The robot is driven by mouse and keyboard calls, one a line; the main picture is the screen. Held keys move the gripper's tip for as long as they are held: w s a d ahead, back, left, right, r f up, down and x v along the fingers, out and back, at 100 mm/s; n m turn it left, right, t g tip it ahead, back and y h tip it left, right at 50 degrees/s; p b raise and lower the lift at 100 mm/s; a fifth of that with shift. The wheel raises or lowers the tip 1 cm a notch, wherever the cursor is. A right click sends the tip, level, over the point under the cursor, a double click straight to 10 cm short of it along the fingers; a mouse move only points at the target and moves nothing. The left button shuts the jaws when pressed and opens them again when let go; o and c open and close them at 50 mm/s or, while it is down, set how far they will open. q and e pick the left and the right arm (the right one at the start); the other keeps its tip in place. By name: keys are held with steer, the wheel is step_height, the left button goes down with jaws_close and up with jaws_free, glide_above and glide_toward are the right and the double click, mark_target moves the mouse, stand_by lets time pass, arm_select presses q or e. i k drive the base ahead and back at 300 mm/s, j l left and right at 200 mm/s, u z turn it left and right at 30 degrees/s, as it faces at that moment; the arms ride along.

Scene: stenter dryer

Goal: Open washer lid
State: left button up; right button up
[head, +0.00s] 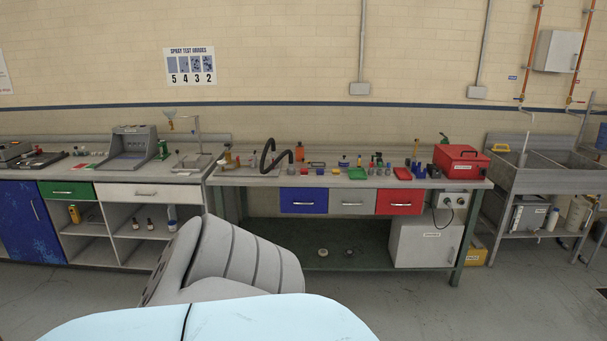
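No washer lid can be made out for certain. A red box (461,158) with a handle stands at the right end of the middle bench, and its top appears closed. I cannot tell whether it is the washer. A grey machine with a sloped top (132,143) stands on the left bench; I cannot tell what it is. Neither of my grippers is in view.
A steel sink (550,172) stands at right. A light-blue and grey body fills the lower foreground. Floor at lower right (500,305) is clear.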

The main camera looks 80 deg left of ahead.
mark_target(457, 153)
steer(key=u, duration=2.5)
